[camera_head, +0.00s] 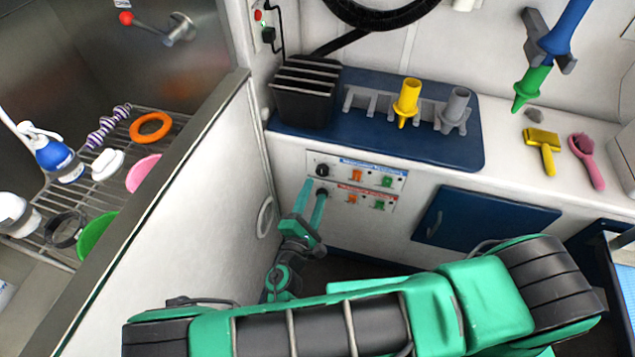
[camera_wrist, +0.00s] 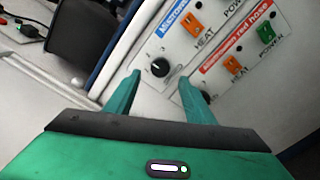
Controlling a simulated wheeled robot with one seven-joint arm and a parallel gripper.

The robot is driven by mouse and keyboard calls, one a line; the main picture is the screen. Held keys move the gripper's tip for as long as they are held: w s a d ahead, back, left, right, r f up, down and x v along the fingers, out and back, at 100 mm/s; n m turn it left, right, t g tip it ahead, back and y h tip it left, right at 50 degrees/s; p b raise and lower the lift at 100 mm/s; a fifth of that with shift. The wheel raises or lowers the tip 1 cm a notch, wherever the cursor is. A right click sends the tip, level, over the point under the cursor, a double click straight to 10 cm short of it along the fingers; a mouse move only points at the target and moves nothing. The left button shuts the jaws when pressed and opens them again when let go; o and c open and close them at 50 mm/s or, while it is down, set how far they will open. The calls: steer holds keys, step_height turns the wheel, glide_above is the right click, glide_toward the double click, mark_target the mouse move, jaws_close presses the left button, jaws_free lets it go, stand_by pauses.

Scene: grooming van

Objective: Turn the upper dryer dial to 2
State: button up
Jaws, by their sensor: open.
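The upper dryer dial (camera_head: 322,170) is a round black knob on the upper, blue-labelled panel (camera_head: 384,176). In the wrist view the upper dial (camera_wrist: 160,67) has a white pointer mark; its number markings are too small to read. The lower dial (camera_wrist: 205,96) on the red-labelled panel is partly hidden behind my right finger. My gripper (camera_head: 313,184) is open and empty, its green fingers pointing at the panels just below the upper dial. In the wrist view my gripper (camera_wrist: 157,80) has its fingertips spread to either side of the upper dial, apparently not touching it.
Orange heat switches (camera_head: 355,174) and green power switches (camera_head: 387,181) sit right of the dials. A blue shelf mat (camera_head: 440,145) above holds a black bin (camera_head: 305,92) and nozzles. A white partition (camera_head: 215,190) stands close on the left; a blue cabinet door (camera_head: 485,222) is to the right.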

steer(key=v, duration=0.3)
steer(key=shift+s+a, duration=0.15)
steer(key=shift+s, duration=0.2)
